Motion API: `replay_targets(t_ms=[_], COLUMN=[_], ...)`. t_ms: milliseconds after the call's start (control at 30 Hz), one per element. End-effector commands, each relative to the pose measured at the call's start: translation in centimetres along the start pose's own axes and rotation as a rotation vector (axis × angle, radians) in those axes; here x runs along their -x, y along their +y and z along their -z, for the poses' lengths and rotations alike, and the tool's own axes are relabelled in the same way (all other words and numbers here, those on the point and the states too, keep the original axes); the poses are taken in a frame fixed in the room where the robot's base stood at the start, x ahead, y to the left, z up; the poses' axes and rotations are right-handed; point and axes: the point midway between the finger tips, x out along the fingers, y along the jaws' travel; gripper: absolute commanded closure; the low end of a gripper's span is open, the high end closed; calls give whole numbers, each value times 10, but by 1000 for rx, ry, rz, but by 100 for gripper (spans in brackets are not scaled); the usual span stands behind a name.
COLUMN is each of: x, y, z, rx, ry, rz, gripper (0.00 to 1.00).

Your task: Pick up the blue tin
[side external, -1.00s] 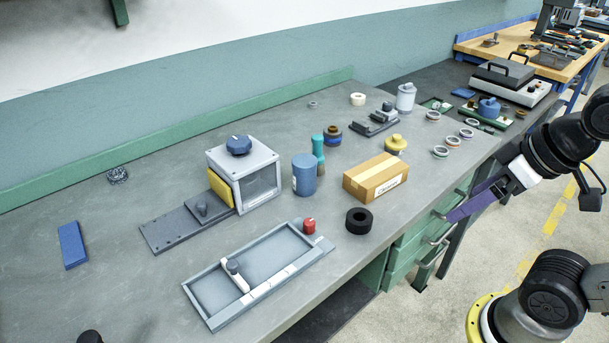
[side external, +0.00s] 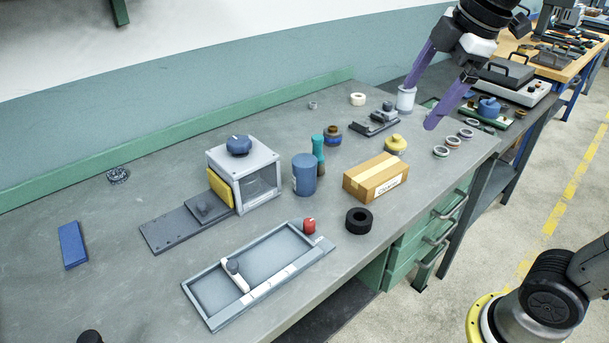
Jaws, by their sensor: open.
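The blue tin (side external: 304,175) is a blue cylinder with a pale label on its left side. It stands upright on the grey workbench, between the grey box with the blue knob and the cardboard box. My gripper (side external: 420,106) has two purple fingers, spread wide apart and empty. It is above the bench's far right part, up and to the right of the tin and well apart from it. One finger passes in front of a white-grey container (side external: 406,98).
Close around the tin are the grey box (side external: 243,172), a teal bottle (side external: 318,152), a cardboard box (side external: 375,178) and a black ring (side external: 359,220). A grey tray (side external: 258,272) lies in front. A yellow-topped pot (side external: 396,144) and several rings stand right. The bench's left is mostly clear.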

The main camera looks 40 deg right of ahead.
Motion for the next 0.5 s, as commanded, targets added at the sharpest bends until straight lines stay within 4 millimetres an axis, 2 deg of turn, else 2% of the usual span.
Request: replay_targets(t_ms=[33,100,267,367,500], x=[-5,-12,-43,-71,-121], y=[19,42,89,114,141], z=[12,27,58,75,95], rx=[65,157,337,427,513], ry=[-11,-22,-41,-50,-61], rz=[21,47,112,156,222], gripper=[0,0,0,0,0])
